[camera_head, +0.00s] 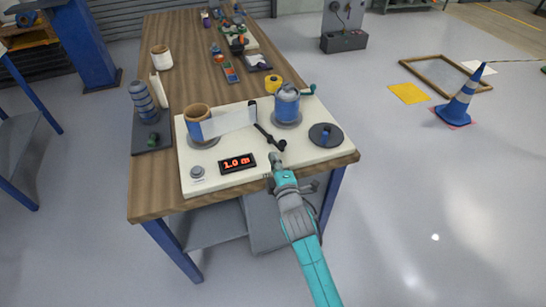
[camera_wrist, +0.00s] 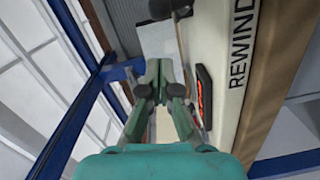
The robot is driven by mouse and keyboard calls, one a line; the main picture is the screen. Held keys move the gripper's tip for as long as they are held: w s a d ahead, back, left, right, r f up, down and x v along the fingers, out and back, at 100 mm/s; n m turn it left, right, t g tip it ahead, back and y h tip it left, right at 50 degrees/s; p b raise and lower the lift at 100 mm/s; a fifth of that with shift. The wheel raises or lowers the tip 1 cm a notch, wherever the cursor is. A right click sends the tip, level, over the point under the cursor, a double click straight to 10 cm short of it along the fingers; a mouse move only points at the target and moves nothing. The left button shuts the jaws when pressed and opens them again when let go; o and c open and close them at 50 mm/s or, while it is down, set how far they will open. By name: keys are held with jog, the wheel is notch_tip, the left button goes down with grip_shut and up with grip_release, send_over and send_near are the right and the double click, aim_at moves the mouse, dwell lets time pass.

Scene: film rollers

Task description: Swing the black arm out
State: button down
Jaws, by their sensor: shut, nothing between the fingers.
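The black arm (camera_head: 268,138) lies on the cream panel (camera_head: 225,178) between the two rolls, its round end pointing toward the panel's front edge. A pale film runs from the brown-cored roll (camera_head: 197,118) at left toward the arm's far end. My gripper (camera_head: 277,160) is shut and empty at the front edge of the panel, just in front of the arm's round end. Whether they touch cannot be told. In the wrist view my gripper's fingers (camera_wrist: 162,85) are together, and a dark rounded part, perhaps the arm's end, shows at the top.
A black disc (camera_head: 325,135) lies at the panel's right. A red display (camera_head: 237,163) reads 1.0 m, beside a grey knob (camera_head: 198,172). The wooden table (camera_head: 185,50) holds small items farther back.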

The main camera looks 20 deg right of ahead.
jog(key=s, duration=0.7)
jog(key=shift+s+d+r, duration=0.2)
jog(key=shift+s+d, duration=0.2)
jog(key=shift+d, duration=0.05)
jog(key=s+a+f+m+g+y, duration=0.1)
jog(key=s+f+m, duration=0.2)
jog(key=s, duration=0.8)
jog(key=s+f+m, duration=0.4)
jog(key=s, duration=0.8)
jog(key=s+r+m, duration=0.3)
jog(key=s+m, duration=0.1)
jog(key=s, duration=0.5)
jog(key=s+r+m+g, duration=0.1)
jog(key=s+m, duration=0.3)
jog(key=s, duration=0.6)
jog(key=shift+a+r+g, duration=0.25)
jog(key=shift+r+g, duration=0.05)
jog(key=shift+r, duration=0.6)
